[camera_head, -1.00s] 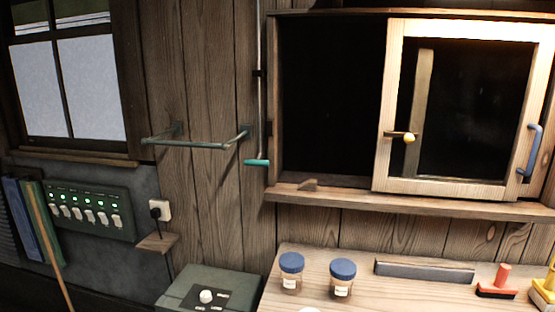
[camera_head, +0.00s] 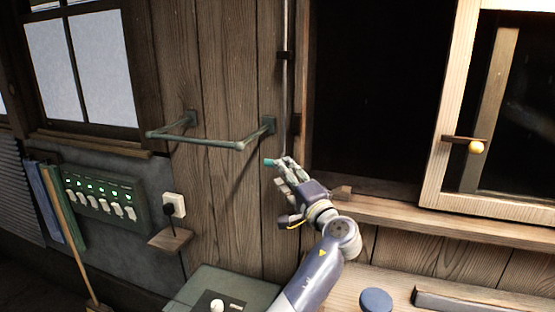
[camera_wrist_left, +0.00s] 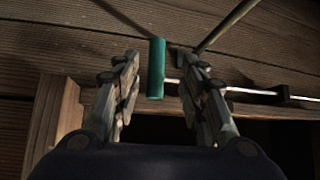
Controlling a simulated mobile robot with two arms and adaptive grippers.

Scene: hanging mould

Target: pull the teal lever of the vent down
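The teal lever (camera_head: 269,162) is a short grip at the lower end of a thin vertical metal rod on the plank wall, left of the dark window opening. My left gripper (camera_head: 283,166) is at the lever, and its fingers hide part of it in the head view. In the left wrist view, the lever (camera_wrist_left: 156,68) stands between the two spread fingers of my left gripper (camera_wrist_left: 160,62). Dark gaps show on both sides of it, so the gripper is open around it and not clamped. My right gripper is not in view.
A green rail (camera_head: 205,139) juts from the wall just left of the lever. The wooden window sill (camera_head: 400,212) and sliding frame (camera_head: 447,120) are to the right. A grey-green box (camera_head: 245,290) and a blue-lidded jar (camera_head: 376,300) are below.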

